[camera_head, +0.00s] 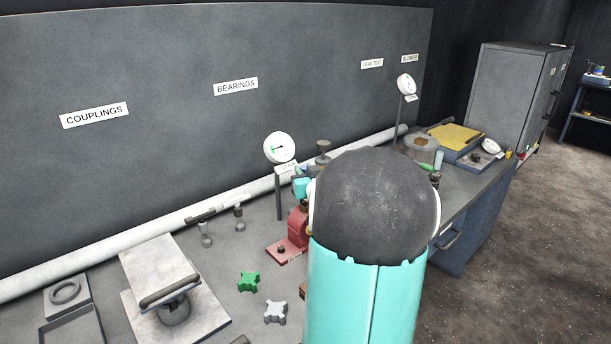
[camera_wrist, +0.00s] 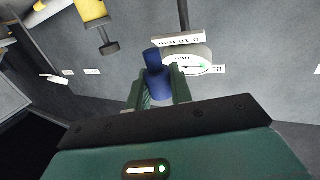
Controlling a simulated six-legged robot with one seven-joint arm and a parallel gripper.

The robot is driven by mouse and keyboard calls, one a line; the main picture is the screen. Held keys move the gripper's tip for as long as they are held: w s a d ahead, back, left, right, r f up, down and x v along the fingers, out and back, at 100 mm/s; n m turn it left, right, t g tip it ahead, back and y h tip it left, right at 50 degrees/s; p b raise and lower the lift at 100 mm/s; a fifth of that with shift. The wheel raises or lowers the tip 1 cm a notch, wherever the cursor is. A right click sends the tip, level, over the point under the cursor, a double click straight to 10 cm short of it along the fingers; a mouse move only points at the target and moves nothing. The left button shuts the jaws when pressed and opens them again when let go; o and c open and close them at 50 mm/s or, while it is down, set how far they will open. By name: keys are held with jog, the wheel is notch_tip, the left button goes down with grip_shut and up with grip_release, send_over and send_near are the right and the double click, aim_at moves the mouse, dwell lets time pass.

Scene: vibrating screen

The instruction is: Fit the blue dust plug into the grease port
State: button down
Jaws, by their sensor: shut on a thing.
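The blue dust plug (camera_wrist: 155,72) is in the wrist view, held between the two green fingers of my gripper (camera_wrist: 159,88). Its narrower end points away from the palm, towards the top of the picture. In the head view my own arm covers the middle right and hides the plug and most of my gripper. A red housing (camera_head: 292,232) stands on the bench just left of my arm, partly covered by it. I cannot make out the grease port in either view.
A round dial gauge (camera_head: 280,147) on a post stands behind the red housing; a dial (camera_wrist: 190,62) shows upside down close beyond the plug. A green star-shaped part (camera_head: 248,281) and a grey one (camera_head: 276,312) lie in front. A grey press-like block (camera_head: 160,270) is at left.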

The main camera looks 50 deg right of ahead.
jog(key=shift+s, duration=0.2)
jog(key=shift+w, duration=0.2)
jog(key=shift+s, duration=0.15)
jog(key=shift+f, duration=2.9)
jog(key=shift+f, duration=1.45)
jog(key=c, duration=1.2)
grip_release()
jog(key=shift+o, duration=0.2)
